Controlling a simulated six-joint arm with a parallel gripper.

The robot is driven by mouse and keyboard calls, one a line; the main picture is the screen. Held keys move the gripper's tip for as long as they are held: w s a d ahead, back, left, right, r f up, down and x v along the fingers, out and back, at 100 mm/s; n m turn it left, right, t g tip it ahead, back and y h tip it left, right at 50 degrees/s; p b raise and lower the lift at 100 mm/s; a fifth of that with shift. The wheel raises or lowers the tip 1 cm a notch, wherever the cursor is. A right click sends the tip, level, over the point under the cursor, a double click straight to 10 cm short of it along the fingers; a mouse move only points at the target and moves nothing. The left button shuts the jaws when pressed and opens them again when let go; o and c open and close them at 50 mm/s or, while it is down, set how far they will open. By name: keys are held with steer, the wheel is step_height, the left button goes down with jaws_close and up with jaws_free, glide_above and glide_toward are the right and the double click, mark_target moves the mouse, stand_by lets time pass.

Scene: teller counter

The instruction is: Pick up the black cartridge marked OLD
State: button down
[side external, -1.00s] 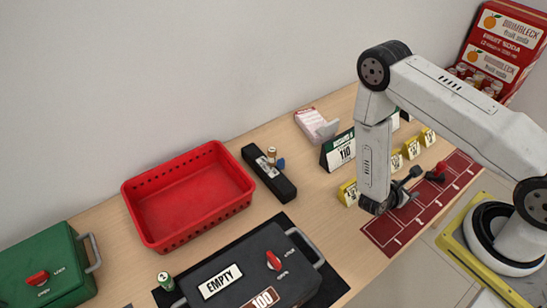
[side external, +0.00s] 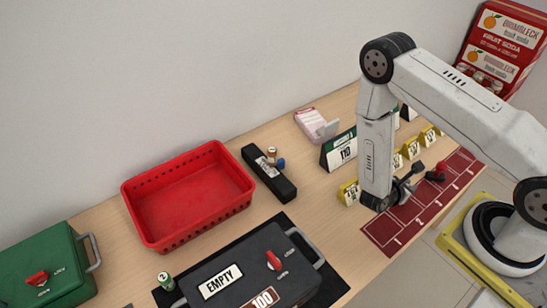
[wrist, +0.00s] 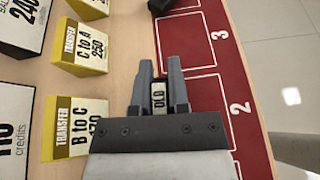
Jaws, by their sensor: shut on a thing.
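My gripper (wrist: 160,72) is shut on the small black cartridge marked OLD (wrist: 158,100). In the wrist view, the cartridge sits between the two grey fingers with its white OLD label facing the camera. In the side view, my gripper (side external: 404,190) is over the red numbered mat (side external: 393,233). The cartridge is too small and too covered to make out clearly there. I cannot tell exactly how far it is above the mat.
Yellow transfer signs (wrist: 75,128) stand beside the red mat. Another dark item (side external: 436,174) lies farther along the mat. A red basket (side external: 190,237), a black case marked EMPTY (side external: 250,257) and a green case (side external: 50,267) are to the left.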

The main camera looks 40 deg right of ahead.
step_height(320, 180, up, 8)
steer(key=shift+r, duration=0.2)
stand_by(0.4)
steer(key=shift+r, duration=0.1)
stand_by(0.6)
